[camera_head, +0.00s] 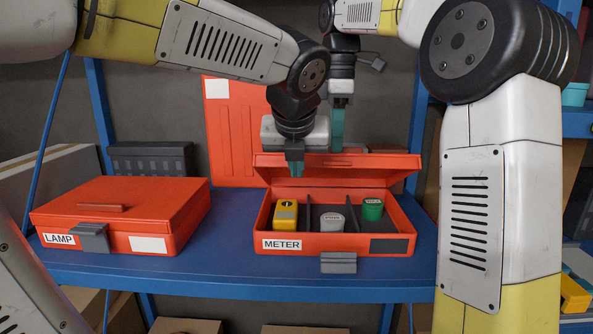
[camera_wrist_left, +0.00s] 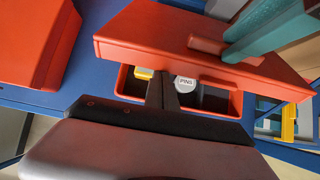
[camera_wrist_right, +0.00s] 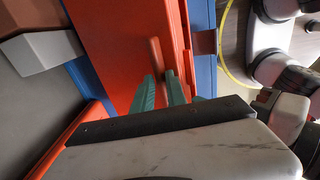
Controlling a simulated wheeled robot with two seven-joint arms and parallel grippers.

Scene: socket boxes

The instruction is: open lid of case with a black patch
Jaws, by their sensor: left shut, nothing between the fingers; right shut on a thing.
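The red METER case (camera_head: 292,245) has a black patch (camera_head: 389,246) at the right of its front. Its lid (camera_head: 390,165) is partly raised and tilted. My right gripper (camera_head: 337,130) is shut on the lid's handle, seen in the right wrist view (camera_wrist_right: 157,55). My left gripper (camera_head: 294,168) is shut and empty at the lid's left part; whether it touches the lid is unclear.
A closed red LAMP case (camera_head: 130,205) with a grey latch stands to the left on the blue shelf (camera_head: 225,270). A dark box (camera_head: 150,159) stands behind it. A red panel (camera_head: 230,130) stands upright behind the METER case. The shelf between the cases is clear.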

